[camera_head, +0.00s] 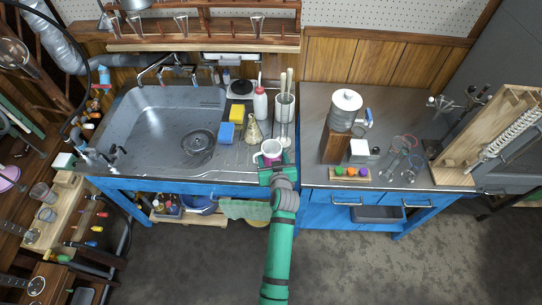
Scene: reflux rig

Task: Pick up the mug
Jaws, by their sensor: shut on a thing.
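The mug (271,148) is white outside with a pinkish inside or band. It is at the front edge of the sink counter, right of the basin. My green arm reaches up from the bottom of the view, and my gripper (271,164) is at the near side of the mug, shut on it. The finger contact is small and partly hidden by the wrist. I cannot tell whether the mug rests on the counter or is just above it.
Behind the mug stand a conical flask (252,131), a white bottle (260,104) and a container of tools (284,107). A blue sponge (226,132) and a yellow sponge (236,113) lie left. The sink basin (150,125) is empty. A wooden block (335,146) stands right.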

